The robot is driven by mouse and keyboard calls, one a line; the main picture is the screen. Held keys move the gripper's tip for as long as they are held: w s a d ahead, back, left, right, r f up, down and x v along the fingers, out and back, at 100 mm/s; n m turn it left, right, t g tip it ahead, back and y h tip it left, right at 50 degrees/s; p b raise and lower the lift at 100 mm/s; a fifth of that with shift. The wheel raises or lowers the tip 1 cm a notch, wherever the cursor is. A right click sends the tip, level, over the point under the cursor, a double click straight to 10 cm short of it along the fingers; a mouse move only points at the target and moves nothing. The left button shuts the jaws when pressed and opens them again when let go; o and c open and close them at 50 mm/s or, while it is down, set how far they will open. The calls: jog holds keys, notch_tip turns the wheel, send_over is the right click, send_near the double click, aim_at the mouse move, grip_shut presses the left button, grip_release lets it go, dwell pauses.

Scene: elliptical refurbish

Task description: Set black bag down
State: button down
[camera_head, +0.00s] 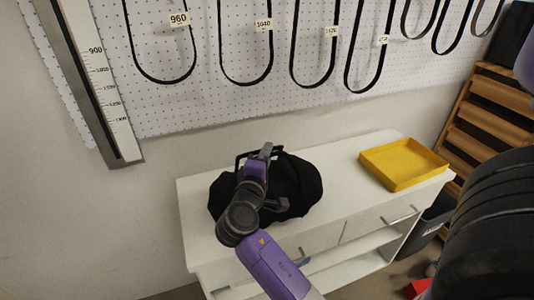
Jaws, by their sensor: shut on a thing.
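The black bag (297,184) is a soft, dark, rounded shape at the white cabinet's top (345,170), left of centre. Its underside appears to be at or just above the cabinet top; I cannot tell whether it touches. My gripper (262,158), at the end of my purple and dark grey arm, is shut on the bag at its upper left, by a dark loop that looks like its handle. My arm hides part of the bag's left and front, and the fingertips are hard to make out.
A yellow tray (402,163) lies on the cabinet's right end. Bare top lies between bag and tray. A white pegboard (290,45) with hanging black belts is on the wall behind. Wooden shelves (482,127) stand at the right, with a dark bin (432,222) beside the cabinet.

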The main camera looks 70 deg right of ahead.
jog(key=c, duration=1.8)
grip_release()
jog(key=shift+f, duration=0.15)
jog(key=o, duration=0.4)
jog(key=shift+r, duration=0.3)
jog(key=a+b, duration=0.1)
jog(key=a, duration=0.6)
jog(key=s+a+b, duration=0.1)
jog(key=a, duration=0.2)
jog(key=shift+a+f+b, duration=0.2)
jog(key=shift+b, duration=0.1)
jog(key=shift+s+a+r, duration=0.1)
jog(key=shift+a, duration=0.65)
jog(key=shift+a, duration=0.1)
